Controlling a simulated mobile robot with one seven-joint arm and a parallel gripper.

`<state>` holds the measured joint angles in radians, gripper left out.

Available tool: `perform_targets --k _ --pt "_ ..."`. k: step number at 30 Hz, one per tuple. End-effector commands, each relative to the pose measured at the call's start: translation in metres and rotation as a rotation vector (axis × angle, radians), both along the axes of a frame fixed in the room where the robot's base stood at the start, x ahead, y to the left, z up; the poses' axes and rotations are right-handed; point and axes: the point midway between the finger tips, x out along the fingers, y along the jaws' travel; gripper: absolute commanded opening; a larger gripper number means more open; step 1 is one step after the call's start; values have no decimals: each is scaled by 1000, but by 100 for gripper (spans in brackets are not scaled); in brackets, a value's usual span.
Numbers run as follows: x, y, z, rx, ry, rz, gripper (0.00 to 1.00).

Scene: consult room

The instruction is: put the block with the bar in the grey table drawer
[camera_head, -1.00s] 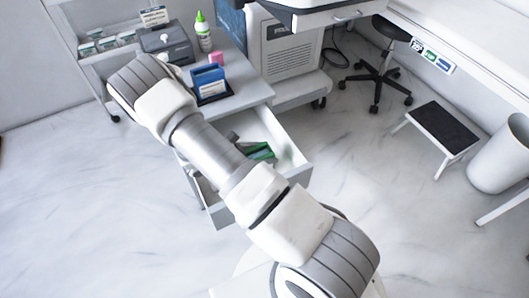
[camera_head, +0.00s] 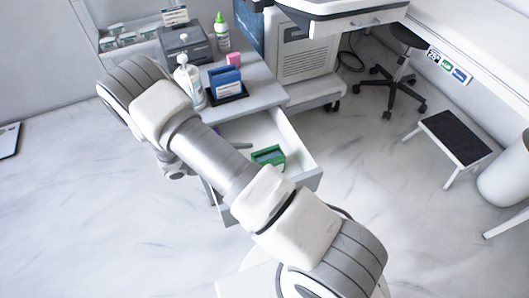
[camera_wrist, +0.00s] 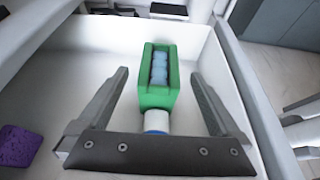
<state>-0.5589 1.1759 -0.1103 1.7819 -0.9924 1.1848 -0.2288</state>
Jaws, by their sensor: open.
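A green block (camera_wrist: 159,90) lies in the open white-lined drawer (camera_head: 308,162) of the grey table (camera_head: 262,95). A dark slot along its top holds a pale blue bumpy bar (camera_wrist: 159,68). In the head view the block (camera_head: 269,156) shows near the drawer's right side. My gripper (camera_wrist: 160,76) is open, with one finger on each side of the block and visible gaps between. In the head view my arm hides most of the gripper. A white and blue round thing (camera_wrist: 156,122) shows between the block and my palm; I cannot tell what it is.
A purple block (camera_wrist: 17,146) lies at the drawer's left in the wrist view. On the tabletop are a pump bottle (camera_head: 189,82), a blue holder (camera_head: 226,80), a pink block (camera_head: 234,59), a green-capped bottle (camera_head: 222,32) and a grey box (camera_head: 185,45). The drawer walls stand close around the gripper.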

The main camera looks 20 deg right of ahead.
Motion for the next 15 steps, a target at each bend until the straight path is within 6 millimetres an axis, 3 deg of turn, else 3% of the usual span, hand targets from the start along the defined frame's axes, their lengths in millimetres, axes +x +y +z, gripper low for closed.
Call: perform_targets --k 3,8,11,15 --pt "0 14 6 1 -1 2 100" --pt "0 20 16 19 -17 -22 100" --pt "1 20 36 62 -58 -76 100" --pt "-1 17 77 165 -152 -195 100"
